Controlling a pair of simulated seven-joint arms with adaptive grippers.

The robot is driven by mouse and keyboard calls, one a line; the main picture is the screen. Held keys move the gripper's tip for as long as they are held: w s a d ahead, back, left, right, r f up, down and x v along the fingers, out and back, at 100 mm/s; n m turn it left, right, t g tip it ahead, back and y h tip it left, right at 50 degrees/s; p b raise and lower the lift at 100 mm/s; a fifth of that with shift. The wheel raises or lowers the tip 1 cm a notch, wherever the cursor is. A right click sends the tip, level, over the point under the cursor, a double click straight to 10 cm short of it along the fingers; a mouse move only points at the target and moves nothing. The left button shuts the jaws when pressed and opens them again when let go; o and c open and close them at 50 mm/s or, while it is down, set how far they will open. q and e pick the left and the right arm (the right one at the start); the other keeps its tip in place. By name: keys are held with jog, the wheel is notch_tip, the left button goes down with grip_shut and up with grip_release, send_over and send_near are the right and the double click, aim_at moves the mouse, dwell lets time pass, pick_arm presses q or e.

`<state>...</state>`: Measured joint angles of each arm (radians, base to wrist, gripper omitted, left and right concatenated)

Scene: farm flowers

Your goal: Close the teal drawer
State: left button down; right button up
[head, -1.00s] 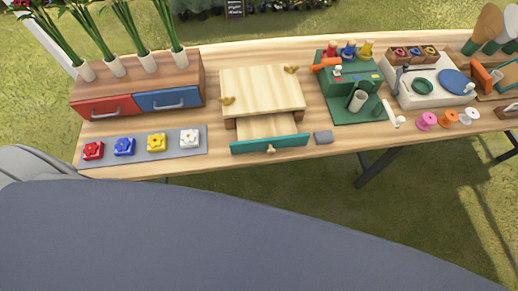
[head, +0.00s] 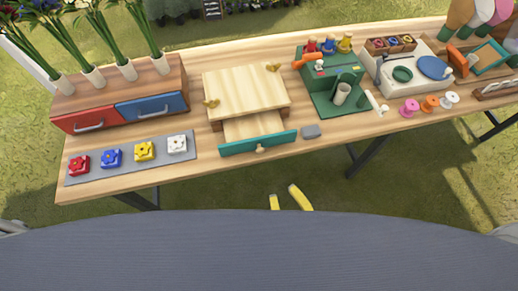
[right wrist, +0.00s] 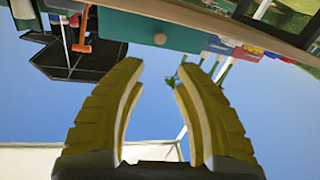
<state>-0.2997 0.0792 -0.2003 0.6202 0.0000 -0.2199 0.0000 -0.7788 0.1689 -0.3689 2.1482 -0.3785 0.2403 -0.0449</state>
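The teal drawer (head: 257,143) is pulled out at the front of a small light wooden box (head: 245,92), with its bare wooden inside showing. My right gripper (head: 287,198) shows as two yellow fingers, apart and empty, in front of the table edge and below the drawer in the picture. The right wrist view also shows it open (right wrist: 159,70), not touching the drawer. My left gripper is not in view.
A grey mat (head: 127,158) with several coloured flower blocks is at left, before a red-and-blue drawer unit (head: 120,92). A green stand (head: 338,85) is at right. The space before the table's front edge looks clear.

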aim_at(261, 152)
jog(key=x, duration=1.6)
jog(key=shift+o, duration=0.3)
grip_shut()
